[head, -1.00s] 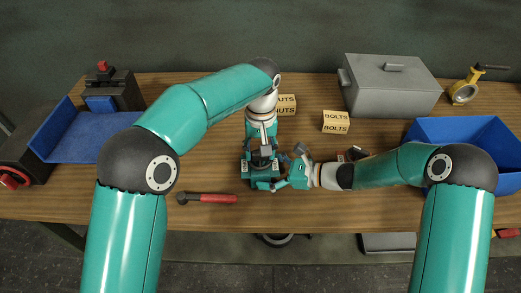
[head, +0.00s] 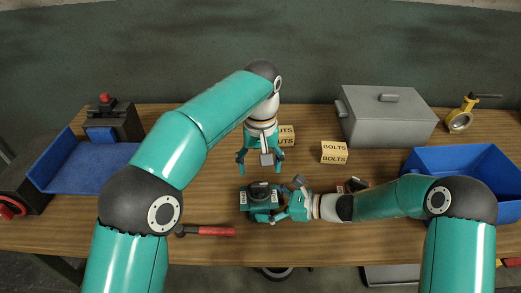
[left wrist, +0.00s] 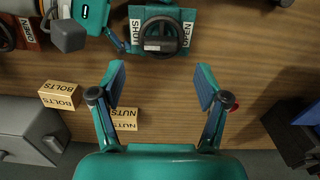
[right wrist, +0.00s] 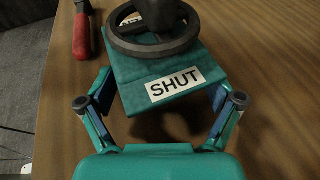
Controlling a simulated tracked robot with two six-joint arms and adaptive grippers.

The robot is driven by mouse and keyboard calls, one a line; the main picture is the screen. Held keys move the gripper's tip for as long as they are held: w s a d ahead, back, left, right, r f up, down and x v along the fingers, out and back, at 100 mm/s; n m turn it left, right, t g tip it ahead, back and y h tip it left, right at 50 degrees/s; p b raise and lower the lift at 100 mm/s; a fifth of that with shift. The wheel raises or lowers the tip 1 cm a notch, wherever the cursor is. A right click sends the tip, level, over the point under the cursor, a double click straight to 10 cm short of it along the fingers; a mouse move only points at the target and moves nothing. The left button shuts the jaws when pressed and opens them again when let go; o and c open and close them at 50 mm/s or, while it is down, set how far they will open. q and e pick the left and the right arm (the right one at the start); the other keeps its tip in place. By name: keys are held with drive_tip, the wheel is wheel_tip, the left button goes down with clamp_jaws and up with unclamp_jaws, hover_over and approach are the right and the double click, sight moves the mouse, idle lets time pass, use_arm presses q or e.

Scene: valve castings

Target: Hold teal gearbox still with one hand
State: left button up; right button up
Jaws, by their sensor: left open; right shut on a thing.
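The teal gearbox (head: 244,203) sits on the wooden bench, with a black handwheel (head: 259,190) on top. In the left wrist view the handwheel (left wrist: 160,38) lies between the SHUT and OPEN labels on the gearbox (left wrist: 186,18). My right gripper (head: 280,204) is shut on the gearbox from the right. In the right wrist view its fingers (right wrist: 162,98) flank the block (right wrist: 140,70) below the SHUT label. My left gripper (head: 260,166) is open and empty, behind and clear of the handwheel; its spread fingers show in the left wrist view (left wrist: 160,82).
NUTS (head: 286,136) and BOLTS (head: 334,152) boxes stand behind, near a grey case (head: 385,122). A red-handled tool (head: 210,231) lies at front left. A yellow valve (head: 460,122) is at far right.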

sight(260, 184)
use_arm(q)
drive_tip(key=shift+r, duration=2.6)
use_arm(e)
drive_tip(key=o, duration=0.9)
drive_tip(key=shift+c, duration=0.2)
